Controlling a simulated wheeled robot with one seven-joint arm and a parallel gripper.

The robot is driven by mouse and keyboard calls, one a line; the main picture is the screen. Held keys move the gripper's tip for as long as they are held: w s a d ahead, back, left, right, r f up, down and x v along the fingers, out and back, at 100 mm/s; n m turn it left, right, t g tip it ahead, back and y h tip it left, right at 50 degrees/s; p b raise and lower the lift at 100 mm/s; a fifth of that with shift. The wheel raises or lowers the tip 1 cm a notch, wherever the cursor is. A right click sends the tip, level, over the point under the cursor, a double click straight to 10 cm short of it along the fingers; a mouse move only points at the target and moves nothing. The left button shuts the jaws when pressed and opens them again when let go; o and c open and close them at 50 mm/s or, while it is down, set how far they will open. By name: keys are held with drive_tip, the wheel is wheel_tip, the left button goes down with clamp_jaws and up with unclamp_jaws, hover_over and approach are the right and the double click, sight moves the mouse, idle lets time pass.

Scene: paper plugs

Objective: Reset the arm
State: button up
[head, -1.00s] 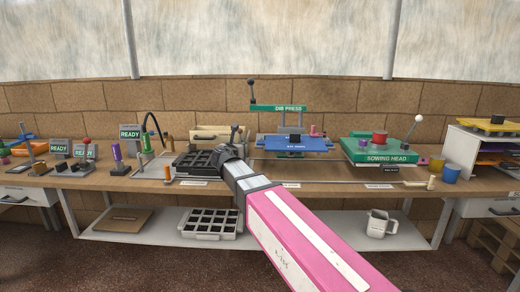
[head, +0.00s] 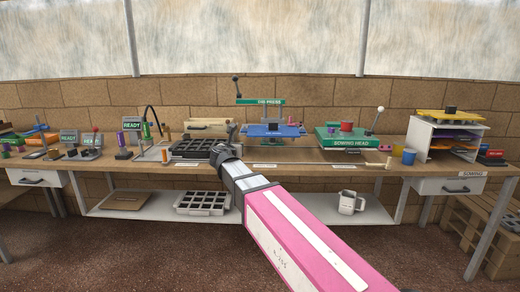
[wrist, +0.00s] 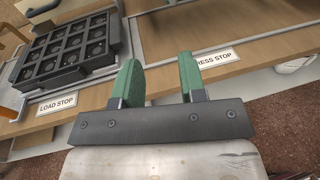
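My gripper (wrist: 158,82) shows in the wrist view with its two green fingers apart and nothing between them. It is over the front edge of the bench, between the LOAD STOP label (wrist: 57,105) and the PRESS STOP label (wrist: 216,58). In the head view my gripper (head: 228,135) is at the end of my pink arm, in front of the dark plug tray (head: 190,148). The fingers are too small to read there. The tray also shows in the wrist view (wrist: 68,50), left of my gripper and apart from it.
The die press (head: 262,101) with its blue plate stands behind my gripper. The green sowing head (head: 345,143) is to its right. A white shelf unit (head: 420,140) stands at the right end of the bench (head: 290,168). Another tray (head: 203,203) and a jug (head: 350,203) sit on the lower shelf.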

drive_tip(key=s+d+f+m+g+h, duration=0.1)
drive_tip(key=s+d+f+m+g, duration=0.25)
drive_tip(key=d+f+m, duration=0.55)
drive_tip(key=s+d+f+m+g, duration=0.2)
drive_tip(key=d+f+m+g, duration=0.3)
drive_tip(key=d+f, duration=0.55)
drive_tip(key=s+d+f+m+g+y, duration=0.2)
drive_tip(key=s+d+f+m+g, duration=0.2)
drive_tip(key=s+f+m, duration=0.4)
drive_tip(key=s+d+f+m+g+y, duration=0.2)
drive_tip(key=s+d+f+m, duration=0.3)
drive_tip(key=s+f+m, duration=0.4)
drive_tip(key=s+m+g, duration=0.1)
drive_tip(key=m, duration=0.1)
drive_tip(key=shift+d+f+m+g+y, duration=0.15)
drive_tip(key=shift+d+m+g+y, duration=0.15)
drive_tip(key=shift+d+g+y, duration=0.1)
